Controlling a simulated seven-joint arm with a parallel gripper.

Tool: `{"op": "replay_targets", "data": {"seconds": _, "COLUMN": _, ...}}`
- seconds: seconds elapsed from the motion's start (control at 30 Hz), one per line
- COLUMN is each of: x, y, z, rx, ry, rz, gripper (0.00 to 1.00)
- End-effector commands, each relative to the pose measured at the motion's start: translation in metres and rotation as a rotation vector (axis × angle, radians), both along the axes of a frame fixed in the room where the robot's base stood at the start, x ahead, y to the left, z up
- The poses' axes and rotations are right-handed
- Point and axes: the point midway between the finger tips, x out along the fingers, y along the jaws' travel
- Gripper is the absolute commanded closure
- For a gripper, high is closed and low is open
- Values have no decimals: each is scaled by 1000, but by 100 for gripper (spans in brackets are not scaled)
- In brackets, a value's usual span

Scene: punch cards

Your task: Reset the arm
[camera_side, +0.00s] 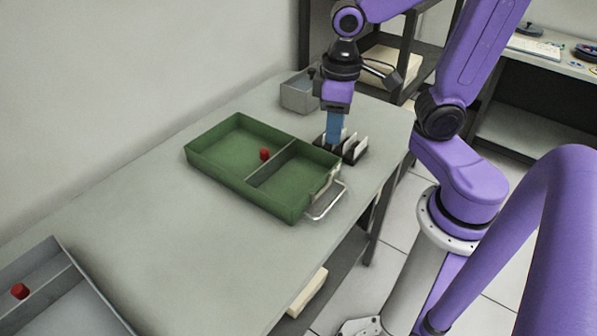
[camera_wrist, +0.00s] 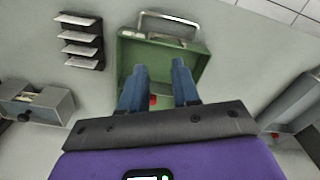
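My gripper (camera_side: 333,145) points down in the side view, its blue fingers overlapping the dark card rack (camera_side: 355,150) in the picture. The wrist view shows the two fingers (camera_wrist: 160,68) spread apart with nothing held between them, in front of the green tray (camera_wrist: 127,62). The rack (camera_wrist: 84,42) stands to the left there, apart from the fingers, with several white cards in its slots. In the side view the green tray (camera_side: 215,163) has a divider, a wire handle and a small red piece (camera_side: 264,154). The red piece (camera_wrist: 153,100) also shows between the fingers in the wrist view.
A small grey box (camera_side: 298,93) stands behind the rack. A grey divided tray (camera_side: 78,306) with another red piece (camera_side: 20,291) sits at the front left. The table (camera_side: 160,222) between the two trays is clear. A wall runs along the back.

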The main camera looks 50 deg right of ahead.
Motion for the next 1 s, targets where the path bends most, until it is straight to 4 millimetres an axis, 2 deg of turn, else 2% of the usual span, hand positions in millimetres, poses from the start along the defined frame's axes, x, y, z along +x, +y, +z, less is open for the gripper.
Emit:
{"op": "replay_targets", "data": {"seconds": 0.4, "x": -69, "y": 19, "z": -9, "rx": 1, "ry": -6, "rz": 469, "gripper": 69}}
{"op": "replay_targets", "data": {"seconds": 0.6, "x": -96, "y": 22, "z": -12, "rx": 2, "ry": -7, "rz": 634, "gripper": 69}}
{"op": "replay_targets", "data": {"seconds": 0.8, "x": -106, "y": 22, "z": -14, "rx": 3, "ry": -8, "rz": 696, "gripper": 69}}
{"op": "replay_targets", "data": {"seconds": 1.0, "x": -106, "y": 22, "z": -14, "rx": 3, "ry": -8, "rz": 696, "gripper": 69}}
